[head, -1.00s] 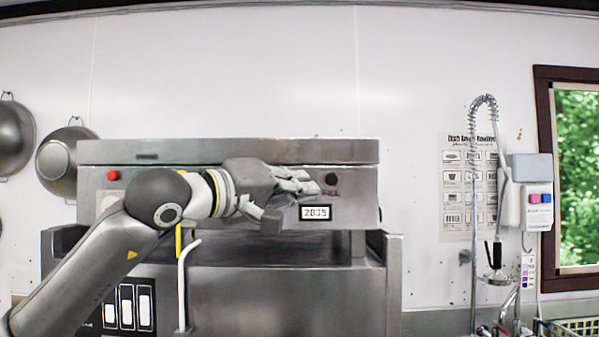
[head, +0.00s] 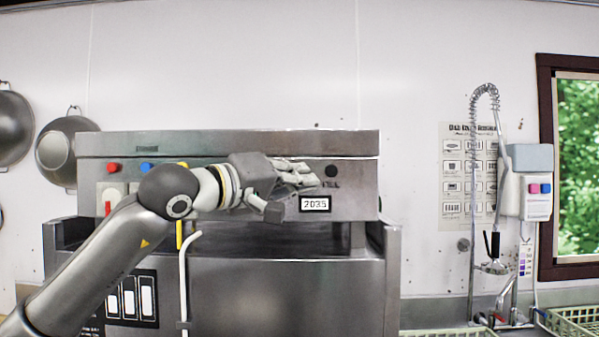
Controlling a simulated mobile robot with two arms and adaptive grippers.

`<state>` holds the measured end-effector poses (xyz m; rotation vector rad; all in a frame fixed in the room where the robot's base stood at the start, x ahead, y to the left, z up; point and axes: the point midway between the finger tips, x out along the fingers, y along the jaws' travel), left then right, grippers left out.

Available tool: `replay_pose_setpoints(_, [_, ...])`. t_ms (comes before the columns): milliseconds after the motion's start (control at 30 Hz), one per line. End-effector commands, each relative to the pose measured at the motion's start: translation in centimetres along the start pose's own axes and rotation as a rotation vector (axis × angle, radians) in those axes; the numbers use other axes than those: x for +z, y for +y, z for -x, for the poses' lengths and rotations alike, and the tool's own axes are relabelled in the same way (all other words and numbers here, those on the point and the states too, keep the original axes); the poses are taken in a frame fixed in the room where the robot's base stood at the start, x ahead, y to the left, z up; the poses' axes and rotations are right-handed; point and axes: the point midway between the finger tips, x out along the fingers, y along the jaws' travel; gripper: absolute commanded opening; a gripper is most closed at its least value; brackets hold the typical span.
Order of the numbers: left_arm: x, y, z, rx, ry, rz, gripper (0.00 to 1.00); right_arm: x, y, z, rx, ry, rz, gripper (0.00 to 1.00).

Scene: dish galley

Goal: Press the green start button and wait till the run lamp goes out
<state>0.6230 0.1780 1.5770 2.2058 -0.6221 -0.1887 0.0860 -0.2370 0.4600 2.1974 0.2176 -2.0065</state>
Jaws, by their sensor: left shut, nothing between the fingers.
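The dish machine's steel front panel (head: 350,203) fills the middle of the head view. My left gripper (head: 298,192) is in front of its right half, shut and empty, with its fingers pointing right. No green button shows; my left arm and gripper cover part of the panel's row of buttons. A dark round fitting (head: 331,171), unlit, is just right of my fingertips; its small label is unreadable, so I cannot tell whether it is the run lamp. A display (head: 315,204) below it reads 2035. My right gripper is out of view.
A red button (head: 113,168), a blue button (head: 146,167) and part of a yellow one (head: 183,165) are on the panel's left. A white vertical handle (head: 184,270) stands out in front. A spray hose (head: 473,200) hangs at right.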

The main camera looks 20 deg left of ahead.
Motion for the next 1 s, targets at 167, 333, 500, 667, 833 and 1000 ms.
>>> replay_pose_setpoints(167, [0.0,0.03,0.0,0.0,0.0,0.0,0.0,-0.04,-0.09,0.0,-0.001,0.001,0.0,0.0])
replay_pose_setpoints(333, [0.0,0.03,0.01,0.0,0.0,0.0,0.0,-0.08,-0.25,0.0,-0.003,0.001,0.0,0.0])
replay_pose_setpoints(500, [0.0,0.02,0.01,0.0,0.0,0.0,0.0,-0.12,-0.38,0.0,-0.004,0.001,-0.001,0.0])
replay_pose_setpoints(667, [0.0,0.02,0.01,0.0,0.0,0.0,0.0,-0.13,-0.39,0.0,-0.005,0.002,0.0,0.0])
replay_pose_setpoints(833, [-0.2,-0.06,-0.19,0.0,0.0,0.001,0.0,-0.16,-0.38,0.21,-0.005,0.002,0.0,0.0])
replay_pose_setpoints(1000, [-0.47,-0.33,-0.57,0.0,0.0,0.001,0.0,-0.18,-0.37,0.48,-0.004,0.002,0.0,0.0])
